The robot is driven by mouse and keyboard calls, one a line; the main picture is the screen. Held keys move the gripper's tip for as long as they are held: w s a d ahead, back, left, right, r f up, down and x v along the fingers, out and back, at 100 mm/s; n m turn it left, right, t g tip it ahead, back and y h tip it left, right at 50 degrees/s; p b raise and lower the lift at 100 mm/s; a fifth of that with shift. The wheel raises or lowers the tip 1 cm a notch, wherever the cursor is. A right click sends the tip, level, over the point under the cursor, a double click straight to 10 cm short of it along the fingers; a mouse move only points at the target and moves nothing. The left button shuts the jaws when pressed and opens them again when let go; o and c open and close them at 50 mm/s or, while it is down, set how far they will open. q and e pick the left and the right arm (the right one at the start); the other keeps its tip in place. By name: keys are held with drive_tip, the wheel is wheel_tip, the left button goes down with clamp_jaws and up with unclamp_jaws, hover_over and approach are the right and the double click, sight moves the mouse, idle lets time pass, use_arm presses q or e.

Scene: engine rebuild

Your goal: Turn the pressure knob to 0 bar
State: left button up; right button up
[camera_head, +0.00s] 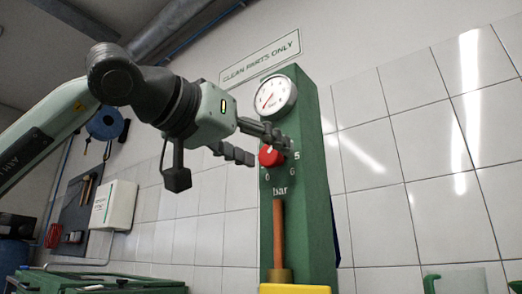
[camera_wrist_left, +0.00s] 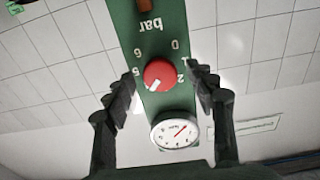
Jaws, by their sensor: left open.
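The red pressure knob (camera_head: 270,157) sits on the front of a green column, with numbers around it and "bar" printed below. In the left wrist view, which shows the panel upside down, the knob (camera_wrist_left: 160,73) has a white mark pointing to the lower left, away from the 0. My left gripper (camera_head: 268,150) is open at the knob. In the left wrist view its fingers (camera_wrist_left: 166,76) stand on either side of the knob with visible gaps. Fingers partly hide the numbers. My right gripper is not in view.
A round pressure gauge (camera_head: 274,96) with a red needle sits above the knob, close to my left fingers. The green column (camera_head: 314,200) stands before a white tiled wall. A brown handle (camera_head: 278,235) is below. A white wall box (camera_head: 113,205) hangs at left.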

use_arm(q)
drive_tip(key=shift+c, duration=0.4)
drive_tip(key=c, duration=1.1)
